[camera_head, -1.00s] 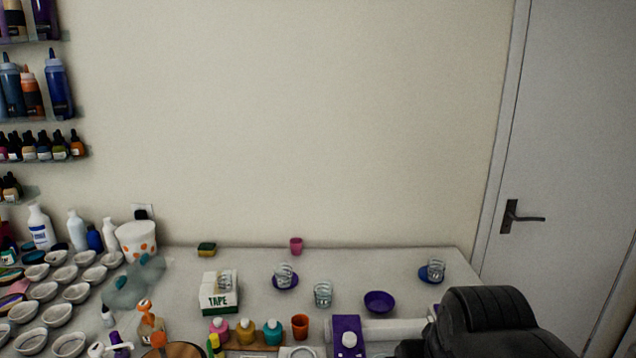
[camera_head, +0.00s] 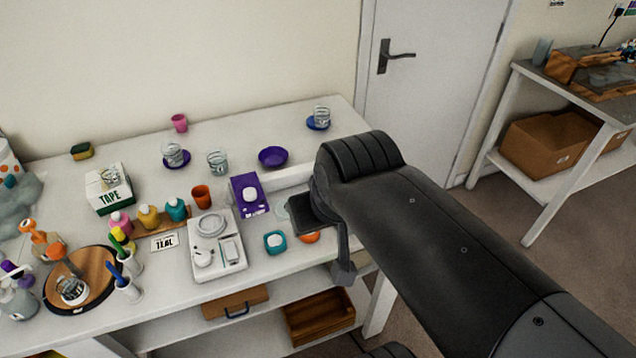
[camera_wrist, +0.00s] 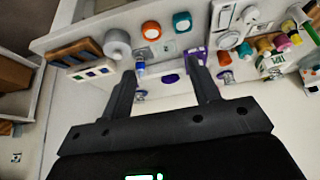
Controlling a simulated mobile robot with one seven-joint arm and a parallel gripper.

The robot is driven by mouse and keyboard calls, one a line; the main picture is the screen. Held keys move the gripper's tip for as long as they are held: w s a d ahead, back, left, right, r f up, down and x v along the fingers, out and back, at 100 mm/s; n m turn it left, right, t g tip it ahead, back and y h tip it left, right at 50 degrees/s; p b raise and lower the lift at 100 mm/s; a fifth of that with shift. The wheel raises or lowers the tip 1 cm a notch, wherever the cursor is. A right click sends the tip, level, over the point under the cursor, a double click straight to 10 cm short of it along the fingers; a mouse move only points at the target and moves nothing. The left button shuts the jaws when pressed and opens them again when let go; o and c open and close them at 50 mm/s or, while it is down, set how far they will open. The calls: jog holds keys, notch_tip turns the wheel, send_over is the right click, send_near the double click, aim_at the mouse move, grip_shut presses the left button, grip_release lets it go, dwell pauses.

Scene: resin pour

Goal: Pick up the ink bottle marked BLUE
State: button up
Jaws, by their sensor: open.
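My gripper (camera_wrist: 162,72) is open and empty in the wrist view, its two fingers spread above the white worktable (camera_wrist: 165,103). A small bottle-like thing with a blue band (camera_wrist: 140,66) stands beside the left fingertip, apart from the grasp as far as I can tell; I cannot read any marking on it. In the head view my arm hides that part of the table. Pink (camera_head: 121,223), yellow (camera_head: 148,216) and teal (camera_head: 175,209) bottles stand on a wooden holder. I cannot make out a label BLUE anywhere.
Orange (camera_wrist: 151,30) and teal (camera_wrist: 182,22) round items and a grey roll (camera_wrist: 117,44) lie near the table edge. A purple box (camera_head: 249,194), a white scale (camera_head: 231,258) and cups crowd the table. A second bench (camera_head: 520,75) stands at right.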

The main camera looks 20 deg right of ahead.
jog(key=w+d+f+g, duration=0.2)
jog(key=w+d, duration=0.1)
jog(key=w, duration=0.5)
jog(key=w+d+f+n+g, duration=0.1)
jog(key=w+d+f, duration=0.2)
jog(key=w, duration=0.5)
jog(key=w+d+f+g, duration=0.2)
jog(key=w+d+f, duration=0.1)
jog(key=w, duration=0.6)
jog(key=shift+d+f+n+g, duration=0.15)
jog(key=shift+d+n+g, duration=0.2)
jog(key=shift+d, duration=0.4)
jog(key=shift+f, duration=0.35)
notch_tip(320, 180, down, 10)
jog(key=shift+f, duration=0.2)
jog(key=shift+c, duration=0.6)
jog(key=c, duration=1)
jog(key=shift+o, duration=0.2)
